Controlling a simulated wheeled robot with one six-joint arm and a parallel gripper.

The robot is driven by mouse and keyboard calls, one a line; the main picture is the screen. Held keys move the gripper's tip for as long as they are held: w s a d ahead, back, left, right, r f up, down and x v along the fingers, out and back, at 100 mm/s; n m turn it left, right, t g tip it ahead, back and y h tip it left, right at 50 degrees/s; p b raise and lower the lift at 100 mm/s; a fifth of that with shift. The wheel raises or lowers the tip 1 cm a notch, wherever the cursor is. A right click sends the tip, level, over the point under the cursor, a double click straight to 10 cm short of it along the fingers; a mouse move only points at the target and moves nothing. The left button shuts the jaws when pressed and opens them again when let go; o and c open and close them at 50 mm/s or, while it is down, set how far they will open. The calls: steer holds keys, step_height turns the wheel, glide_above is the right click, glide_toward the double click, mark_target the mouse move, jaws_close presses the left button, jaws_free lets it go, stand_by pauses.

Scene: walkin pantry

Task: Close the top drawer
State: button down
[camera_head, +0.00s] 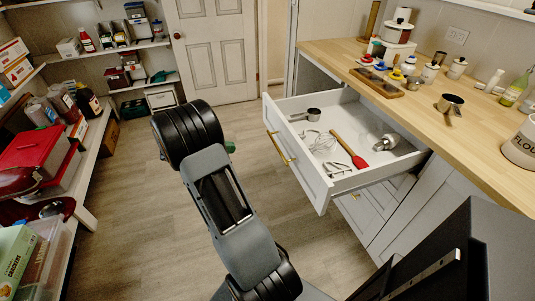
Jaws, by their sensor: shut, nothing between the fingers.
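The top drawer (322,192) is white and pulled well out from under the wooden counter at the right. Its brass handle (280,147) is on the front panel, facing left. Inside lie a measuring cup (312,114), a whisk (322,143), a red-headed spatula (357,160), a metal tool (386,143) and small utensils. My arm rises in the middle, left of the drawer front and apart from it in the picture. My gripper is not discernible; the arm's black joint may hide it.
The wooden counter (480,140) above the drawer holds jars, bottles, a tray (378,83) and a flour canister (523,146). Closed lower drawers (372,205) are below. Loaded shelves line the left wall. A white door (215,45) stands behind. The floor (150,215) between is clear.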

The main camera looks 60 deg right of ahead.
steer(key=w+b+x, duration=0.1)
steer(key=x, duration=1.4)
steer(key=shift+d+n+g+h, duration=0.3)
steer(key=shift+d+h, duration=0.1)
steer(key=shift+d, duration=0.05)
